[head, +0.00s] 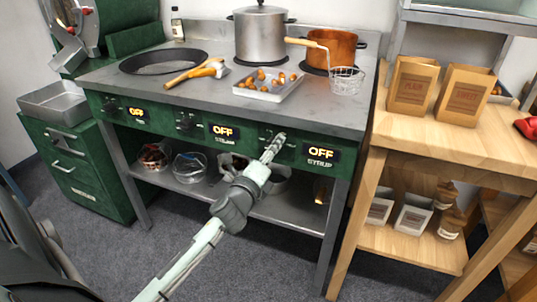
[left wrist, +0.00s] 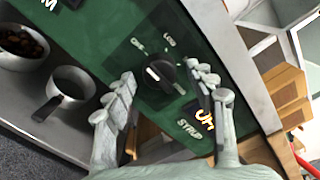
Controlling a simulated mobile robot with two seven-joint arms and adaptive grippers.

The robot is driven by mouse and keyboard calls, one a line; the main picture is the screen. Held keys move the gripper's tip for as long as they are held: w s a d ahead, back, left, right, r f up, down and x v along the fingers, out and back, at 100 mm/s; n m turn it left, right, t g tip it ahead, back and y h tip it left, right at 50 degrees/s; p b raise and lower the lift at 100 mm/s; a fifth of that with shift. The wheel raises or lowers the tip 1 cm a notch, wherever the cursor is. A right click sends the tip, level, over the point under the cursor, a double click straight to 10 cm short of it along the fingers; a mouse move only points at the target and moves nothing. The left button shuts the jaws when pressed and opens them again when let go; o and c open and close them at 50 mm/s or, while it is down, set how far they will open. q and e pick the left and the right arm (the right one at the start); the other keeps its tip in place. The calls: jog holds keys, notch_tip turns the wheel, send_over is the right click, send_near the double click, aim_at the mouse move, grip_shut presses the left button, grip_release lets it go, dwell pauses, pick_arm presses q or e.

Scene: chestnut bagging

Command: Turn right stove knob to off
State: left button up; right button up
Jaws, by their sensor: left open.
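The right stove knob (left wrist: 160,73) is round and black, with a pale pointer mark, on the green front panel. In the head view my gripper mostly hides it. The display beside it (head: 320,154), labelled SYRUP, reads OFF; the same display (left wrist: 205,117) is partly covered by a finger in the left wrist view. My left gripper (head: 274,147) is at the knob, and it also shows in the left wrist view (left wrist: 163,85). Its fingers are open, one on either side of the knob. I cannot tell whether they touch it. My right gripper is not in view.
The left (head: 136,112) and middle (head: 223,131) displays also read OFF. On the stove (head: 212,95) stand a pan (head: 163,62), a steel pot (head: 261,36), a copper pot (head: 335,48) and a chestnut tray (head: 268,94). A wooden table (head: 440,135) stands close at right.

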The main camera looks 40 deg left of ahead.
pick_arm(q)
jog(key=v, duration=1.2)
jog(key=s+f+n+g, duration=0.35)
jog(key=f+n, duration=0.25)
jog(key=f, duration=0.7)
jog(key=s+f+n+g, duration=0.2)
jog(key=f+n+g, duration=0.3)
jog(key=f, duration=0.8)
jog(key=s+d+f+n+g+h, duration=0.1)
jog(key=s+d+f+n+g, duration=0.2)
jog(key=s+f, duration=0.4)
jog(key=s+d+f+n+g+h, duration=0.1)
jog(key=s+d+f+n+g, duration=0.2)
jog(key=f, duration=0.7)
jog(key=s+n, duration=0.2)
jog(key=s, duration=0.2)
jog(key=shift+s+d+f+g+h, duration=0.2)
jog(key=shift+d+g+h, duration=0.05)
jog(key=shift+g+h, duration=0.1)
